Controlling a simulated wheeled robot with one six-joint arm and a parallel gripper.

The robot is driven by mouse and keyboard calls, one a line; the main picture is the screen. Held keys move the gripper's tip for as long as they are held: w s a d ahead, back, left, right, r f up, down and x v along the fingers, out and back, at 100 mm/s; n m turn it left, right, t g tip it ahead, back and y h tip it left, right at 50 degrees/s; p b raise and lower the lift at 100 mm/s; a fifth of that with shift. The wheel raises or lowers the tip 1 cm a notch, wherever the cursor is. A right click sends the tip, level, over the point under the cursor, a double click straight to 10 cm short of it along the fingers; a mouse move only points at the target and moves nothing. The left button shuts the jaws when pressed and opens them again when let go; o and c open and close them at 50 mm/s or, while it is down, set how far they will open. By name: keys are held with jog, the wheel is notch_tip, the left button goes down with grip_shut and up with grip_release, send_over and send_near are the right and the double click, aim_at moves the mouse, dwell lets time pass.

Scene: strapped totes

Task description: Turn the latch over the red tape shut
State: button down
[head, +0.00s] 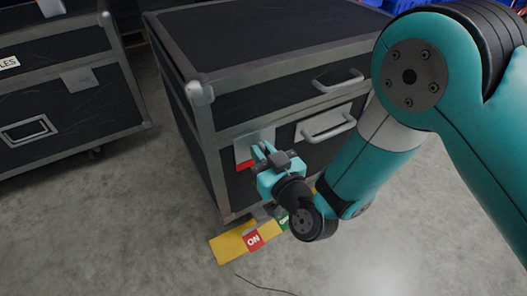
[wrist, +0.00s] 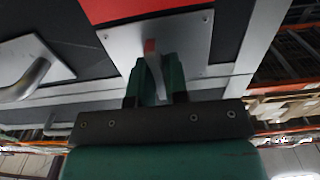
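The black case (head: 285,103) with silver edges carries a metal latch plate (head: 262,136) with red tape (head: 244,165) at its edge. In the wrist view the red tape (wrist: 140,9) borders the plate (wrist: 192,40). A latch lever (wrist: 153,62) with a red tip stands out in front of the plate. My gripper (head: 264,149) is at the plate. In the wrist view my gripper's fingers (wrist: 157,68) lie close on both sides of the lever, with little gap, and appear closed on it. Part of the lever is hidden by the fingers.
Two handles (head: 328,123) (head: 338,79) sit to the right of the latch on the case. A yellow floor strip (head: 228,248) with a red ON label (head: 254,240) and a green label lies below. Another black case (head: 65,100) stands at left. Bare concrete floor lies between them.

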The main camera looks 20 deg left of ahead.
jog(key=shift+m, duration=0.3)
jog(key=m+b, duration=0.1)
jog(key=m, duration=0.2)
jog(key=shift+f+m, duration=0.1)
jog(key=shift+m, duration=0.3)
jog(key=m+b, duration=0.1)
jog(key=m, duration=0.3)
jog(key=shift+w+b, duration=0.1)
jog(key=shift+b, duration=0.25)
jog(key=m+b, duration=0.1)
jog(key=m, duration=0.4)
jog(key=shift+d+f, duration=0.1)
jog(key=shift+f, duration=0.05)
jog(key=shift+f+m+b, duration=0.1)
jog(key=shift+m+b, duration=0.65)
jog(key=shift+m, duration=1.45)
